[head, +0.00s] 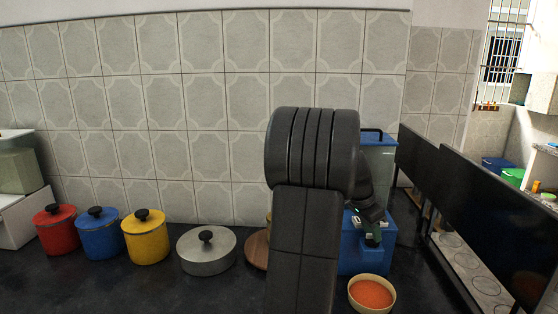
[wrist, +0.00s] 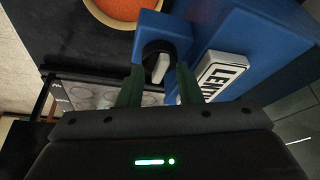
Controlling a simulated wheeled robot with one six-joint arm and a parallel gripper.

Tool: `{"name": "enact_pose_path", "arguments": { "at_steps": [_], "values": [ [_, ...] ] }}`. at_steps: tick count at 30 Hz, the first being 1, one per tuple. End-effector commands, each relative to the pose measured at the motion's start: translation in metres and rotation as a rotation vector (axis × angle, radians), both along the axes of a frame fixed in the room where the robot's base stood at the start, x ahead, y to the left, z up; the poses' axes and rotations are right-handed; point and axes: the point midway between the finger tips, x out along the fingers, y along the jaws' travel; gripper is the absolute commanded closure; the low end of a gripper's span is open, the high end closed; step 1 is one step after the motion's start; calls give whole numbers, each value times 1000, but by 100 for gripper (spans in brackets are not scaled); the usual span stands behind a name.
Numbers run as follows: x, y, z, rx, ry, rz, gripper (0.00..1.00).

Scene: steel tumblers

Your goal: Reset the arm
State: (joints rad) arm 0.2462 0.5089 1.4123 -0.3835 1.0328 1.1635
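My gripper (wrist: 159,76) is open in the wrist view, with its two dark green fingers apart. Between and just beyond the fingertips is a black tap with a pale lever (wrist: 160,66), on a blue block of the dispenser. I cannot tell whether the fingers touch the lever. In the head view my gripper (head: 373,238) is partly visible in front of the blue dispenser (head: 358,262), right of my dark arm, which hides part of the scene. The dispenser has a clear upper tank (head: 379,160) with a dark handle. No steel tumbler shows.
A bowl of orange contents (head: 371,294) stands in front of the dispenser. Red (head: 57,232), blue (head: 100,234) and yellow (head: 145,240) lidded pots and a steel lidded pan (head: 207,254) stand left. Dark panels (head: 495,225) stand right. The front-left counter is clear.

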Motion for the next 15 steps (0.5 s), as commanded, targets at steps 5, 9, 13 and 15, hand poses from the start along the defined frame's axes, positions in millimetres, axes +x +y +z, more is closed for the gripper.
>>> {"name": "enact_pose_path", "arguments": {
  "at_steps": [5,9,13,15],
  "values": [
    [-2,-1,2,1,-1,128,68],
    [-3,-1,3,1,0,226,68],
    [-3,-2,3,0,-1,312,68],
    [-4,-2,3,1,0,356,68]
  ]
}}
